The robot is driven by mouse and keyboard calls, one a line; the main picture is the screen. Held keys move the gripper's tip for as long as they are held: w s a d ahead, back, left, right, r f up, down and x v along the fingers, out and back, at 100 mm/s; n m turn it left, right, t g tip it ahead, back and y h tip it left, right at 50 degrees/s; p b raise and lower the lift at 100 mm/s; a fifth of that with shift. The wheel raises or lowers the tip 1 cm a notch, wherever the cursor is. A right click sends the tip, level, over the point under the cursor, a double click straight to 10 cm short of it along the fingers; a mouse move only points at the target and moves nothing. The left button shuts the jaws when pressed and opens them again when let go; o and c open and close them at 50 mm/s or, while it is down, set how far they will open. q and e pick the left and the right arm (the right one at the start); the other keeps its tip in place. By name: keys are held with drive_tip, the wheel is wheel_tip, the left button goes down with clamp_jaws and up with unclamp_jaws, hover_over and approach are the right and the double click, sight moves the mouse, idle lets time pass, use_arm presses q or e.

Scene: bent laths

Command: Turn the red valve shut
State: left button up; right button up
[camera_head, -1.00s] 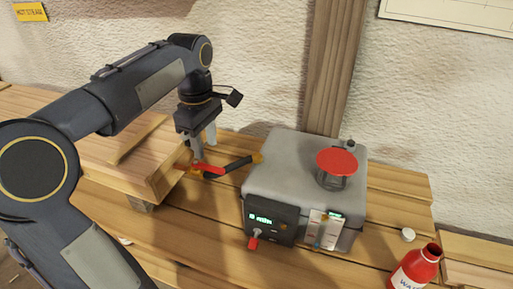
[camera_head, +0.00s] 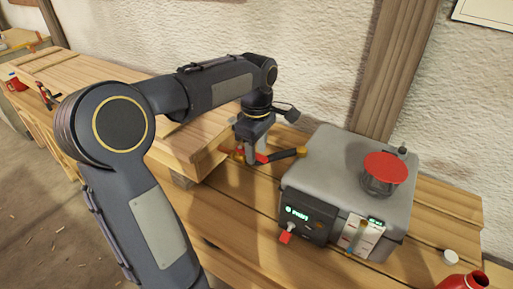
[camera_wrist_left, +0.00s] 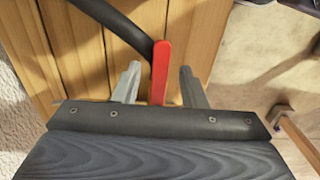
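The red valve (camera_head: 262,158) has a flat lever and sits on a dark pipe (camera_head: 286,154) at the left side of a grey steam box. My left gripper (camera_head: 251,158) is lowered over the valve, fingers pointing down. In the left wrist view the red lever (camera_wrist_left: 160,72) stands between the two grey fingers of my left gripper (camera_wrist_left: 160,85), with a visible gap on each side. The gripper is open. Part of the valve body is hidden behind the fingers in the head view. My right gripper is not in view.
The grey box (camera_head: 340,175) with a red-topped cap (camera_head: 388,168) stands right of the valve. A stacked wooden plank (camera_head: 190,145) lies close on the left. A red bottle (camera_head: 462,282) and white cap (camera_head: 451,257) are at the right.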

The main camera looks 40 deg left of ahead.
use_arm(q)
clamp_jaws()
drive_tip(key=shift+s+r, duration=0.1)
drive_tip(key=shift+s, duration=0.05)
drive_tip(key=s+a+m+p, duration=0.4)
drive_tip(key=s+m, duration=0.1)
drive_tip(key=m, duration=1.3)
drive_tip(key=shift+s+a+p, duration=0.15)
drive_tip(key=shift+a+p, duration=0.15)
drive_tip(key=shift+p, duration=0.1)
idle(0.3)
unclamp_jaws()
